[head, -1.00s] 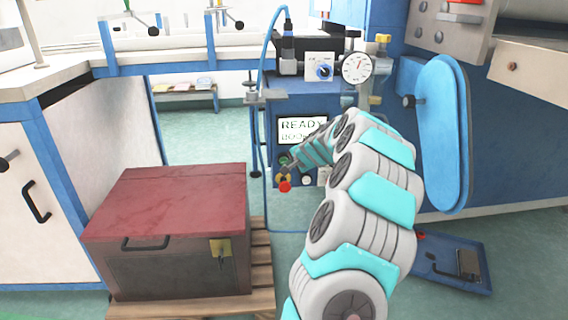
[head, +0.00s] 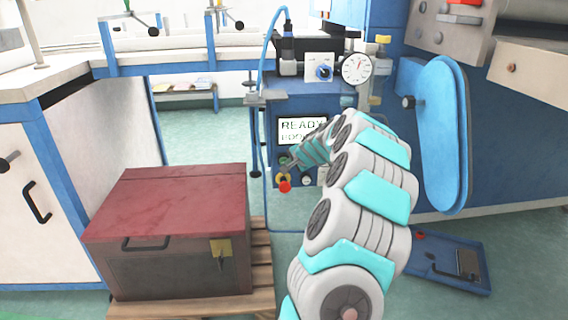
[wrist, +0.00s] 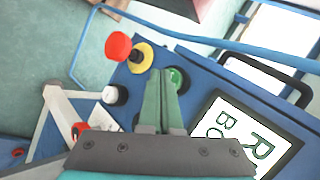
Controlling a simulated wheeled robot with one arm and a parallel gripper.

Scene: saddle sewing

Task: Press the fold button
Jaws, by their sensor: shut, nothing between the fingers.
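The control panel (head: 270,151) on the blue machine has a lit screen (head: 301,130) whose readable top word is READY. It also shows in the wrist view (wrist: 245,140). No label saying "fold" is readable. My gripper (wrist: 163,74) is shut and empty. In the head view my gripper (head: 287,164) is at the panel.
A red-topped chest (head: 175,200) stands on a wooden pallet (head: 262,262) at left. A blue foot pedal plate (head: 445,262) lies on the floor at right. Green floor is open behind the chest.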

